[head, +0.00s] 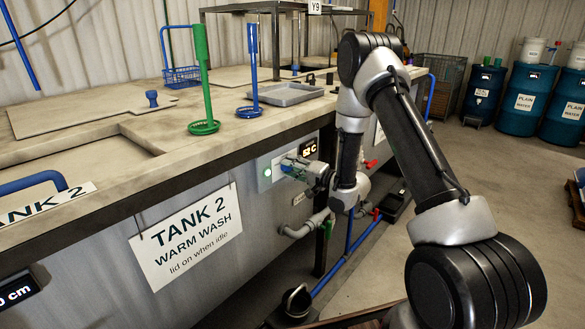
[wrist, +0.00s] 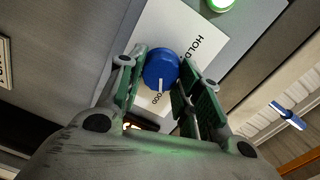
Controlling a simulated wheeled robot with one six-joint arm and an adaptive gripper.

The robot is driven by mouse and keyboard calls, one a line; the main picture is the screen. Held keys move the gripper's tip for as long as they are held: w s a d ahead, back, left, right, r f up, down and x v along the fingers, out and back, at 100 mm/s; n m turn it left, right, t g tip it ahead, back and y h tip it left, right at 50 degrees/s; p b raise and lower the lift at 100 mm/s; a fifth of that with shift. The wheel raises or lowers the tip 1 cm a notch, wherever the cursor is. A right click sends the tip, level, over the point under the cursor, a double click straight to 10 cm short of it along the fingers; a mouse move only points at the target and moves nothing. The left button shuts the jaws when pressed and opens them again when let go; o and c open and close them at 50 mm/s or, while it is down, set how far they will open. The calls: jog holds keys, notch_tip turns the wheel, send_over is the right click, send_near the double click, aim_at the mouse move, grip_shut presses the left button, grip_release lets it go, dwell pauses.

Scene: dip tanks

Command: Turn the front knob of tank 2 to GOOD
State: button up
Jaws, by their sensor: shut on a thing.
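The front knob (wrist: 161,69) of tank 2 is round and blue with a white pointer line, on a white label plate (wrist: 205,32). In the wrist view the pointer faces the lower edge of the plate, at a partly hidden word ending in "OOD". The word "HOLD" is at the upper right. My gripper (wrist: 163,72) has its green-padded fingers on both sides of the knob, shut on it. In the head view my gripper (head: 291,165) is at the tank's front panel and hides the knob. The tank 2 sign (head: 188,236) hangs to the left.
A lit green lamp (head: 268,172) is left of my gripper, and a temperature display (head: 309,147) is above it. Pipes with a green valve handle (head: 328,228) run below. A green dipper (head: 204,126) and a grey tray (head: 285,94) are on the tank top.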

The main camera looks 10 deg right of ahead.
jog(key=o, duration=1)
jog(key=v, duration=1.2)
jog(key=shift+d, duration=0.1)
jog(key=shift+f, duration=0.1)
